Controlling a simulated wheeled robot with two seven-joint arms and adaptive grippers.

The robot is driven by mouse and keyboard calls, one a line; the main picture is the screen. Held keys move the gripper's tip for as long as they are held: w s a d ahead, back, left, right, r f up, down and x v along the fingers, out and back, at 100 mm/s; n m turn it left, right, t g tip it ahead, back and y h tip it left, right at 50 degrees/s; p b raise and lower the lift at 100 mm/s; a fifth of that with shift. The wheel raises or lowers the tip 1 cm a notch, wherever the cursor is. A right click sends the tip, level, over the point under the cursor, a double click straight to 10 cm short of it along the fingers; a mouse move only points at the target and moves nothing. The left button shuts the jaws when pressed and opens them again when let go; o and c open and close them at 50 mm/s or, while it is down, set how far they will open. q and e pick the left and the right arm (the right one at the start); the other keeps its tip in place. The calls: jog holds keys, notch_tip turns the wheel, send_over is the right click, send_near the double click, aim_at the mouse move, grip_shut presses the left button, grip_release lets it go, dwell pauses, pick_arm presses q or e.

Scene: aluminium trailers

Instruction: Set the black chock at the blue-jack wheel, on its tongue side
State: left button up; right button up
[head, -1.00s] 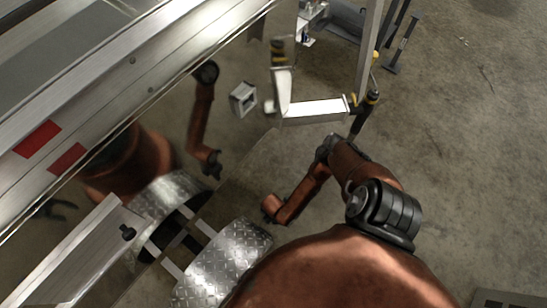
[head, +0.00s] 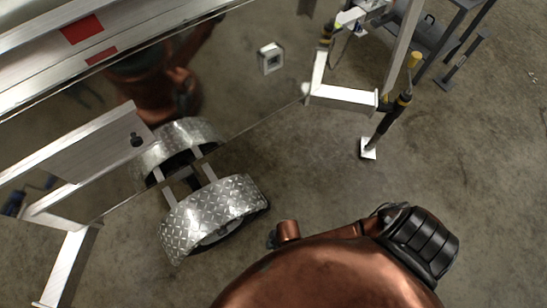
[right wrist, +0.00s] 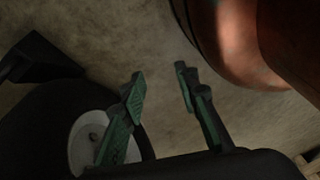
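In the right wrist view a black tyre with a pale hub (right wrist: 92,140) fills the lower left. A black wedge-like thing (right wrist: 38,62), probably the chock, lies on the floor by the tyre's upper edge; I cannot tell if they touch. My right gripper (right wrist: 158,85) is open and empty, its green-padded fingers spread beside the wheel. In the head view a wheel (head: 225,232) shows under a diamond-plate fender (head: 208,208); my arm hides the right gripper there. A small blue part (head: 14,203), perhaps of the blue jack, shows at the left edge. My left gripper is not in view.
The shiny trailer side (head: 250,95) mirrors the fender and my arm. A black-and-yellow jack (head: 387,122) stands on a white foot (head: 368,148) by the frame at upper right. Grey stands (head: 445,45) are beyond. Concrete floor on the right is clear.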

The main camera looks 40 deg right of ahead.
jog(key=s+d+r+m+t, duration=0.2)
jog(key=d+r+m, duration=0.6)
jog(key=d+r, duration=0.25)
jog(key=s+d+r+m+g+h, duration=0.2)
jog(key=s+d+r+m, duration=0.2)
jog(key=s+d, duration=0.5)
jog(key=s+r, duration=0.2)
jog(key=s, duration=0.1)
jog(key=shift+s+d+r+m+h, duration=0.2)
jog(key=shift+s+m+h, duration=0.1)
jog(key=shift+h, duration=0.1)
